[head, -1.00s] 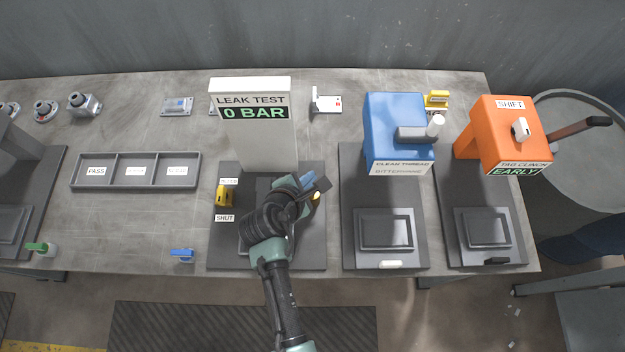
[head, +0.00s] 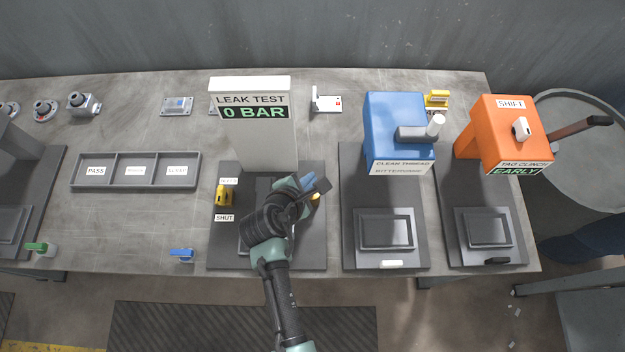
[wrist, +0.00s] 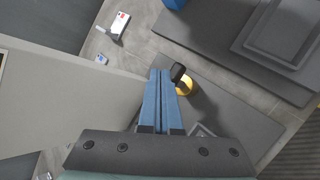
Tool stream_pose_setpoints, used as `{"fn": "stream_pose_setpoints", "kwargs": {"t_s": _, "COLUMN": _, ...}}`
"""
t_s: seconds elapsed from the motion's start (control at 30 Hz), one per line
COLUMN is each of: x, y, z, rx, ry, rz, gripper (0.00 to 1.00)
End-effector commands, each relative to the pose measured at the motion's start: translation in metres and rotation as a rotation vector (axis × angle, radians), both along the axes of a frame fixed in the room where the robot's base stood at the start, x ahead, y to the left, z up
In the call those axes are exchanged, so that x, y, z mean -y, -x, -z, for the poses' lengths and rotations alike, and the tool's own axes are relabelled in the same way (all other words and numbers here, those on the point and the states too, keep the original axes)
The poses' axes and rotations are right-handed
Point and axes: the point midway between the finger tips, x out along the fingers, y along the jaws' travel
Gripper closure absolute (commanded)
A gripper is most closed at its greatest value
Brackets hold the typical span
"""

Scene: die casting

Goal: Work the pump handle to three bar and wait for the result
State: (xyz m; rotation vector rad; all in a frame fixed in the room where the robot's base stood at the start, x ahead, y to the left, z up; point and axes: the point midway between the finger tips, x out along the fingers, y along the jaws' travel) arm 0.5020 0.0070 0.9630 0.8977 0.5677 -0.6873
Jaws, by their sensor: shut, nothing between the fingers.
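The leak test station (head: 268,150) is a pale column with a sign reading LEAK TEST and a display (head: 254,112) reading 0 BAR. The pump handle appears as a black-topped piece (wrist: 178,72) on a round yellow base (wrist: 185,88) in the wrist view; in the head view its yellow part (head: 316,196) is mostly hidden by my arm. My gripper (wrist: 161,74) has its blue fingers together and empty, with the tips close beside the black top; I cannot tell if they touch. In the head view my gripper (head: 309,181) is partly hidden.
A yellow valve (head: 222,196) labelled SHUT on its near side stands left of my arm. A three-part tray (head: 135,183) lies further left. The blue thread station (head: 398,125) and orange SHIFT station (head: 503,130) stand right.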

Motion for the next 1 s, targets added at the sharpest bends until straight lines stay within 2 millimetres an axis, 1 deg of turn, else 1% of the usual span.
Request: {"fn": "stream_pose_setpoints", "kwargs": {"t_s": 1.0, "x": -0.0001, "y": -0.0004, "z": 0.0088, "rx": 0.001, "ry": -0.001, "rz": 0.0, "gripper": 1.0}}
